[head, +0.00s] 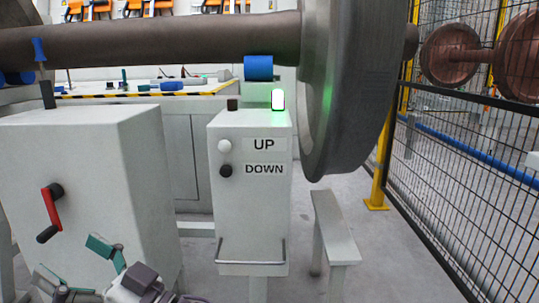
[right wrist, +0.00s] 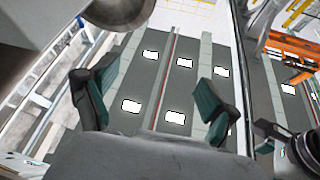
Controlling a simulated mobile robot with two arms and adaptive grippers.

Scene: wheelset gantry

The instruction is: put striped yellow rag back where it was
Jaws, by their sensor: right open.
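I see no striped yellow rag in the head view or the right wrist view. My right gripper (head: 77,264) is at the bottom left of the head view, in front of the pale grey cabinet with the red crank. Its two teal-padded fingers stand apart, with nothing between them. In the right wrist view the gripper (right wrist: 153,97) also shows open and empty, with the ceiling and its lights behind it.
A control box (head: 250,200) with UP and DOWN buttons stands centrally. The crank cabinet (head: 100,190) is left of it. A large wheel (head: 345,90) and axle (head: 150,42) hang above. A bench (head: 200,92) stands behind; a mesh fence (head: 460,180) closes the right.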

